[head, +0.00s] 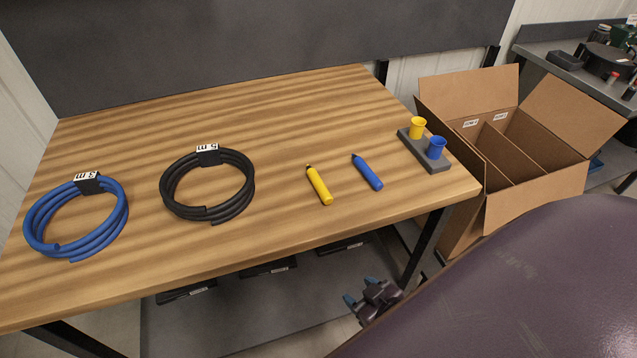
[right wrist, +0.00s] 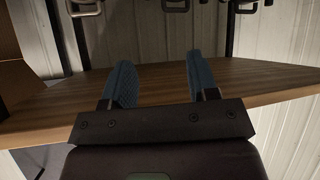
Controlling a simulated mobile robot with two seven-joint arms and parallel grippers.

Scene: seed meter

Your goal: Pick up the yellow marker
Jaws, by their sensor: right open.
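The yellow marker (head: 319,186) lies on the wooden table, right of its middle, with its dark tip toward the back. A blue marker (head: 367,172) lies just to its right. My right gripper (head: 359,290) is below and in front of the table's front edge, apart from the marker. In the right wrist view its two blue fingers (right wrist: 160,85) are spread, with nothing between them. The yellow marker does not show in the right wrist view. My left gripper is not in view.
On the wooden table (head: 280,110) lie a black coil (head: 207,185) and a blue coil (head: 75,218). A grey holder (head: 436,164) with yellow and blue cups stands at the right end. An open divided cardboard box (head: 530,190) stands right of the table.

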